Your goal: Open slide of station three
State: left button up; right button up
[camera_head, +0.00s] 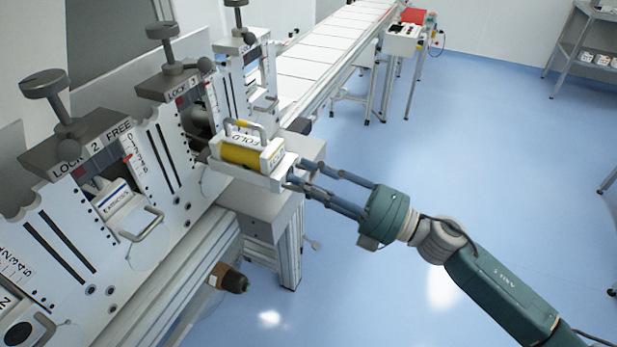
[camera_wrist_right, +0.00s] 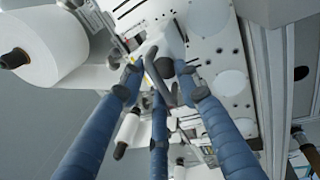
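Station three (camera_head: 181,88) is the middle unit of the row, marked "LOCK 3". Its slide (camera_head: 268,180) stands out from the panel and carries a yellow roller block (camera_head: 245,156) with a carrying handle (camera_head: 243,128) on top. My right gripper (camera_head: 297,174) is at the slide's outer end, its long blue fingers spread apart. In the wrist view the fingers (camera_wrist_right: 160,78) lie around a grey bar handle (camera_wrist_right: 163,80), with gaps visible beside it; firm contact cannot be seen. The front handle is hidden in the head view. My left gripper is out of view.
Station two (camera_head: 105,140), with its slide handle (camera_head: 143,226) close to the panel, is nearer on the left. Another station (camera_head: 245,45) and a white conveyor (camera_head: 320,50) lie behind. A brown-ended roller (camera_head: 230,280) juts out below.

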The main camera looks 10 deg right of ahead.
jog(key=shift+r, duration=0.1)
jog(key=v, duration=1.2)
